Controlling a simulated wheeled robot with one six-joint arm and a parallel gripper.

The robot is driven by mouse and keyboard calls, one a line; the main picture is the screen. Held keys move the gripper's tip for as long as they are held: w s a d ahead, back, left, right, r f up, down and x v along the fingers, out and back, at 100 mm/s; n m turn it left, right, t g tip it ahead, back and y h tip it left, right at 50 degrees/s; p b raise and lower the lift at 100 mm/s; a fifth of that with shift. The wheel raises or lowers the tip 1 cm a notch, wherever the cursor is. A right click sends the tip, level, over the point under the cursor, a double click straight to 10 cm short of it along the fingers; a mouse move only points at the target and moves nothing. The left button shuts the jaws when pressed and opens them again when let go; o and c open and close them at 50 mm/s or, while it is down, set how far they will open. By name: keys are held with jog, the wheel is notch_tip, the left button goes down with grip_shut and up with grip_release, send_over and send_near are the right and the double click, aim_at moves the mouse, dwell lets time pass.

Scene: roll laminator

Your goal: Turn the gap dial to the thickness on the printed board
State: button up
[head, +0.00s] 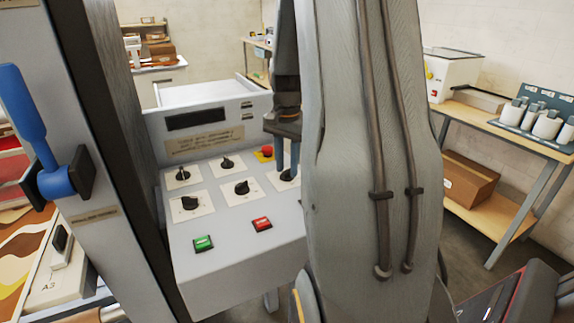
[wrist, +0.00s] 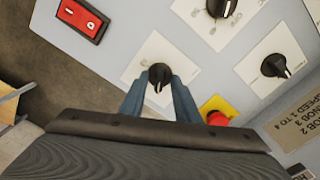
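The white control panel (head: 220,221) carries several black dials on pale square plates; their small labels are unreadable, so I cannot tell which is the gap dial. My gripper (head: 286,165) is over the rightmost dial (head: 287,176), pointing down. In the wrist view that black dial (wrist: 160,74) lies between the two blue fingertips of my gripper (wrist: 160,86); whether they press on it I cannot tell. The dial's white pointer line faces toward the gripper body. A brown printed board (head: 205,141) is behind the dials; part of it (wrist: 292,128) shows in the wrist view, mostly cut off.
A red emergency button on a yellow base (wrist: 217,117) is close to the right finger. A green button (head: 203,243) and a red button (head: 262,224) are at the panel's front. A blue lever (head: 35,130) is on the machine's left. A shelf table (head: 505,125) stands at right.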

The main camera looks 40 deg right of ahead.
aim_at(287, 170)
jog(key=shift+r+b, duration=1.15)
jog(key=shift+r, duration=2.75)
